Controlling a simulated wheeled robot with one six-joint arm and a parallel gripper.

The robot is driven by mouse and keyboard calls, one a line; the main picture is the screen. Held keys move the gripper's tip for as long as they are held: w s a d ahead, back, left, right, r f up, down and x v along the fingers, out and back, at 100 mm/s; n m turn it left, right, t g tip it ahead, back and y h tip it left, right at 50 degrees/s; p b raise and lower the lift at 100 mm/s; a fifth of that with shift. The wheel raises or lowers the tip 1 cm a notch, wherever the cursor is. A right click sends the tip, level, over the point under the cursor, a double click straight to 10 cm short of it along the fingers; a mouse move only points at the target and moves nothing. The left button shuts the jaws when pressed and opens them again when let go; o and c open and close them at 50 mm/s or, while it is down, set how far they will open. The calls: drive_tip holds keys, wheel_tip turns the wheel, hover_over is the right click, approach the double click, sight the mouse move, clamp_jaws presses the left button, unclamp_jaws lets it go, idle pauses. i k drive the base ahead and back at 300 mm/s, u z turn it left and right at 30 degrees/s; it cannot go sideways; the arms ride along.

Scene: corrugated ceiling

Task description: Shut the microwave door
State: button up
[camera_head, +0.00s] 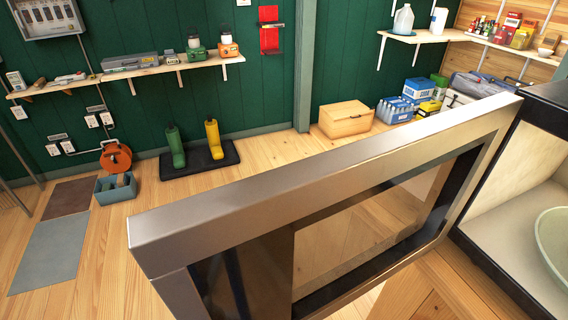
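The microwave door (330,178) stands wide open in the camera_head view. It is a silver metal frame around a dark-edged glass window, and it reaches from the microwave at right across to the left of centre. The microwave body (552,92) is cut off by the right edge. Its pale inside (510,185) shows, with part of a greenish glass plate (556,240) in it. My gripper is not in view.
A wooden surface (450,295) lies below the microwave and door. Beyond are open plank floor (265,165), boots on a black mat (190,165), a wooden box (345,120) and wall shelves (130,72) with tools.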

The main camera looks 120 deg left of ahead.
sight(305, 239)
drive_tip(key=u, duration=1)
drive_tip(key=k, duration=0.95)
drive_tip(key=z, duration=0.35)
drive_tip(key=k, duration=1.05)
drive_tip(key=u, duration=1.6)
drive_tip(key=i, duration=0.5)
drive_tip(key=z, duration=0.05)
